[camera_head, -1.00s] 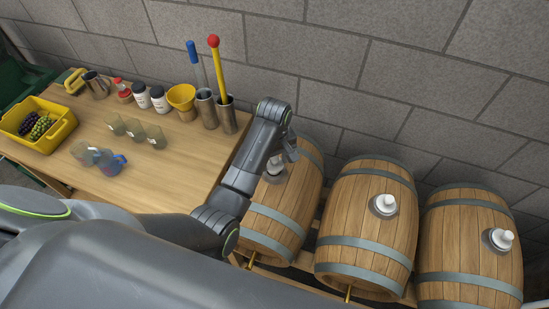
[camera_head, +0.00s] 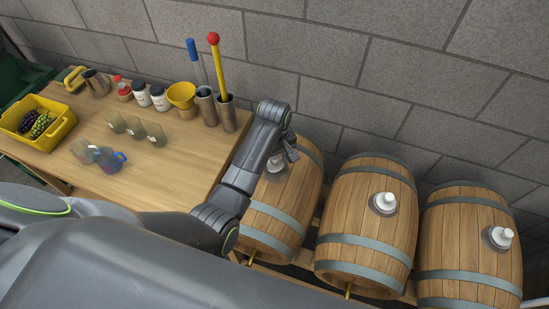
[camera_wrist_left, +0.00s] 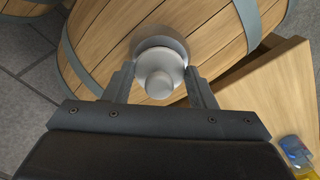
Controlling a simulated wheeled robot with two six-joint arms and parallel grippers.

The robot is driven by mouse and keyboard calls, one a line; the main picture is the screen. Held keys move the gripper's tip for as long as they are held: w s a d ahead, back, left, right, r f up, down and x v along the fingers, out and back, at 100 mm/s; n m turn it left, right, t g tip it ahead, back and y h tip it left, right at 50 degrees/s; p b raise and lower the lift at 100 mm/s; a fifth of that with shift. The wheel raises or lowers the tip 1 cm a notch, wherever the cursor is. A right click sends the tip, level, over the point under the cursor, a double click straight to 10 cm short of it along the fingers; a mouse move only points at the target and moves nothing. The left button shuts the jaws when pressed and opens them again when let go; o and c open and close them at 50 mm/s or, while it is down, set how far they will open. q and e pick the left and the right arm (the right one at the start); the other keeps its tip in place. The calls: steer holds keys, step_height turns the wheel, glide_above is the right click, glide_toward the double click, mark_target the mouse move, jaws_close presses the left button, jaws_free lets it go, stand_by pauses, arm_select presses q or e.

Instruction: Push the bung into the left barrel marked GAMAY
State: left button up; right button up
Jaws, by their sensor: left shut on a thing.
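The left barrel (camera_head: 268,216) is a wooden cask with grey hoops, lying beside the table. No GAMAY marking is readable on it. A white bung (camera_wrist_left: 160,72) with a rounded knob sits at the grey ring (camera_wrist_left: 161,42) on the barrel's side in the left wrist view. My left gripper (camera_wrist_left: 161,86) is shut on the bung, with one finger on each side. In the head view my left gripper (camera_head: 287,154) is over the left barrel, and its wrist partly covers the bung (camera_head: 275,166). How deep the bung sits cannot be told. My right gripper is not in view.
Two more barrels (camera_head: 366,228) (camera_head: 468,262) stand close on the right, each with a white bung. The wooden table (camera_head: 178,172) at left holds glasses, bottles, a yellow crate (camera_head: 62,133) and upright tools in metal cylinders. A block wall stands behind.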

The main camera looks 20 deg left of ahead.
arm_select(q)
steer(key=shift+f, duration=0.5)
stand_by(0.3)
steer(key=o, duration=1.5)
steer(key=shift+o, duration=0.2)
steer(key=shift+r, duration=0.1)
steer(key=shift+r, duration=3.9)
steer(key=shift+f, duration=0.1)
